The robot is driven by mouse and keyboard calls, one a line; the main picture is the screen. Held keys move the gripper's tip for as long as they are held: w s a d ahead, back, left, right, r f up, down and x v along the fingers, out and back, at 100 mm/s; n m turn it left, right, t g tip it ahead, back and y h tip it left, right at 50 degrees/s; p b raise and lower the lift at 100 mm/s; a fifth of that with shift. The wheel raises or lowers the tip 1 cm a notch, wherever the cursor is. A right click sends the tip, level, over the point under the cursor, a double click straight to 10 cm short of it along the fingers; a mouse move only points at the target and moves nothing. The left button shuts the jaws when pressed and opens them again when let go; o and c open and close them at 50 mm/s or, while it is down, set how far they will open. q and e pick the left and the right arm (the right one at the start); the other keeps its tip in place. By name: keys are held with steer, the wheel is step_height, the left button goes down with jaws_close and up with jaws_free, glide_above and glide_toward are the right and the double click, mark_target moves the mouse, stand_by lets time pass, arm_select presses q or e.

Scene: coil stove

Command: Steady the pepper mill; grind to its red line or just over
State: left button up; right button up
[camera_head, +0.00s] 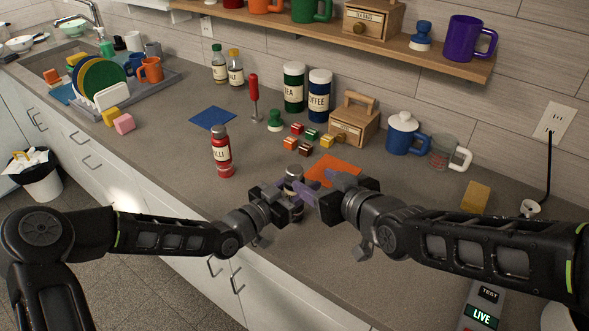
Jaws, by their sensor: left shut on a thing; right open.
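The pepper mill (293,174) stands upright near the counter's front edge. Its pale, metallic-looking top shows, while the grippers hide most of its body. My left gripper (290,205) comes in from the left, low on the mill, and is shut on it. My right gripper (315,192) is open, with its fingers close to the mill's upper right side. I cannot tell whether they touch it. No red line on the mill can be made out.
A red chilli bottle (221,152) stands left of the mill. An orange mat (332,168) lies just behind my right gripper. Several small cubes (305,138), a wooden box (353,122) and a blue lidded mug (404,135) stand farther back.

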mark_target(296, 171)
steer(key=x, duration=1)
steer(key=shift+w+a+f, duration=0.1)
steer(key=shift+w+f, duration=0.05)
steer(key=shift+w, duration=0.15)
jaws_close()
